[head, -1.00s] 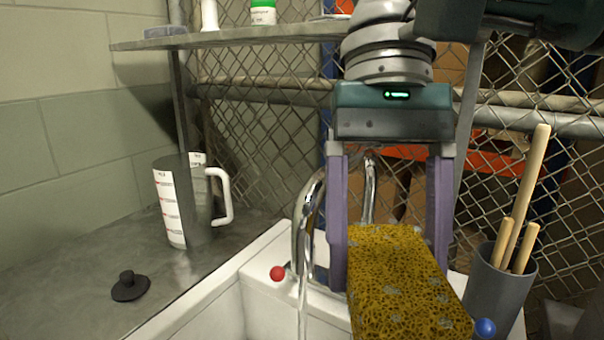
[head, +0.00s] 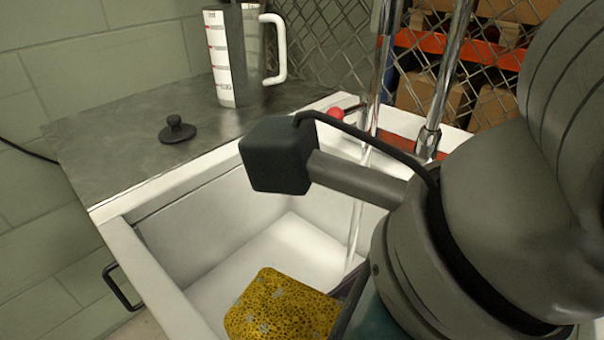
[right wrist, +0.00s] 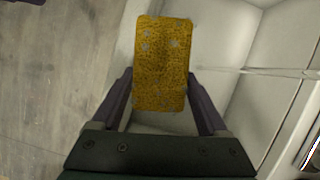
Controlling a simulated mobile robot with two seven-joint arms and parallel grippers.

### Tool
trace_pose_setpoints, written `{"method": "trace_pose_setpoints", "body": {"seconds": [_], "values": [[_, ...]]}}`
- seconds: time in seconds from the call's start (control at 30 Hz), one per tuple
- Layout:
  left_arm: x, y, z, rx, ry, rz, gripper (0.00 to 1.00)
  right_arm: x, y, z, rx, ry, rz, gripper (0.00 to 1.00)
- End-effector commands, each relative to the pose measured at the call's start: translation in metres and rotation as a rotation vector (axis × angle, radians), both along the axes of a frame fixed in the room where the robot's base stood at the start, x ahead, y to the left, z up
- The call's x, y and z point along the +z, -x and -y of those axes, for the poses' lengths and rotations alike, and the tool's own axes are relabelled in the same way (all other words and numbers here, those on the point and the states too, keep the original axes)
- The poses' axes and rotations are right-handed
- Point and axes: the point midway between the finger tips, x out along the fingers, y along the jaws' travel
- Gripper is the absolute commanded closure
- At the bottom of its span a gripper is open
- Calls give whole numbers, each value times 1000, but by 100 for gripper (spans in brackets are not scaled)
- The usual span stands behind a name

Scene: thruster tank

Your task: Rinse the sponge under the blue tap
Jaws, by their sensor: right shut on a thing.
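The yellow-brown sponge (head: 280,308) is low over the white sink (head: 160,275) at the bottom of the head view. My right gripper (right wrist: 160,80) is shut on it, as the right wrist view shows the sponge (right wrist: 161,50) between the two purple fingers. In the head view my arm hides most of that gripper. A thin clear water stream (head: 355,228) falls into the sink from the chrome faucet (head: 446,75), to the right of the sponge and apart from it. The red tap knob (head: 336,113) shows at the sink's back edge. The blue tap is not in view.
A clear measuring jug (head: 237,55) with a white handle and a black lid (head: 177,130) stand on the grey counter (head: 110,140) left of the sink. A wire fence (head: 320,40) is behind. The sink's left part is clear.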

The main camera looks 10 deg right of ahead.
Motion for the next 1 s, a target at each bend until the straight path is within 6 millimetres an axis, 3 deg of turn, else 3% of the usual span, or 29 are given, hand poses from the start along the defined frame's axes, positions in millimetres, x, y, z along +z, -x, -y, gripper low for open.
{"method": "trace_pose_setpoints", "body": {"seconds": [0.27,1.0], "values": [[-7,0,0,0,1,0,50,-5,-4,4,-86,-4,2,81],[-33,1,-2,-7,-10,-2,50,-22,-52,66,-83,-3,3,81]]}}
